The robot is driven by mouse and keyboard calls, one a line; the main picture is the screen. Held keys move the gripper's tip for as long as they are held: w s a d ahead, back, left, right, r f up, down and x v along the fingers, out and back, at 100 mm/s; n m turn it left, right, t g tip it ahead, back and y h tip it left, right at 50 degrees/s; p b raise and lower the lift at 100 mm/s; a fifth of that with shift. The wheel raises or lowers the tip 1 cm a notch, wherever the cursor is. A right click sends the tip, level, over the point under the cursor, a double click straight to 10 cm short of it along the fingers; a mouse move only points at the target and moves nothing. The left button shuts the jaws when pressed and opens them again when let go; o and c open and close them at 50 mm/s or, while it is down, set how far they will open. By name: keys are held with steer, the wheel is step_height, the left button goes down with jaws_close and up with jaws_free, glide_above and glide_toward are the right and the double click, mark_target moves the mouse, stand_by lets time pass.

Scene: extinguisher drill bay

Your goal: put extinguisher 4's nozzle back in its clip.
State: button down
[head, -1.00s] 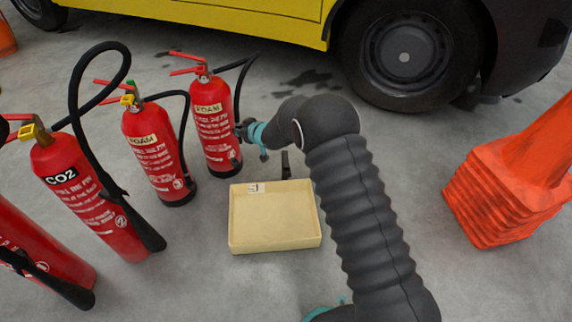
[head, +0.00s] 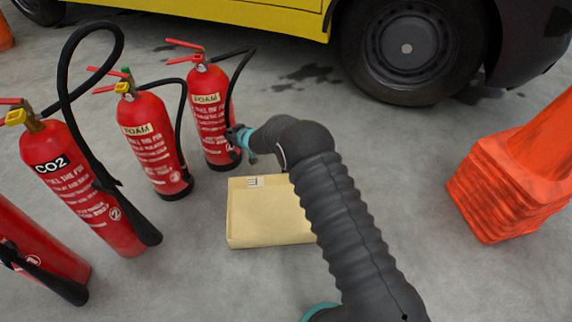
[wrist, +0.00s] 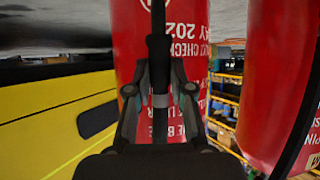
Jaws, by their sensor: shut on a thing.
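The rightmost foam extinguisher (head: 211,115) stands upright, red with a cream label. I take it for extinguisher 4, though no number is readable. Its black hose (head: 240,72) arches from the head down its right side to my gripper (head: 240,140). In the wrist view, my gripper (wrist: 160,100) is shut on the black nozzle (wrist: 159,122), which has a grey band between the fingers. The nozzle lies in front of the red body (wrist: 192,75), close to it; I cannot tell whether they touch. The clip is not distinguishable, and the nozzle is mostly hidden in the head view.
Another foam extinguisher (head: 150,140) stands just left, with a CO2 extinguisher (head: 80,185) farther left. A cream tray (head: 270,240) lies on the floor in front. Orange cones (head: 500,190) stand right; a yellow vehicle (head: 225,12) is behind.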

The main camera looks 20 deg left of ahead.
step_height(320, 180, down, 7)
stand_by(0.3)
steer(key=c, duration=0.9)
jaws_free()
steer(key=shift+c, duration=0.2)
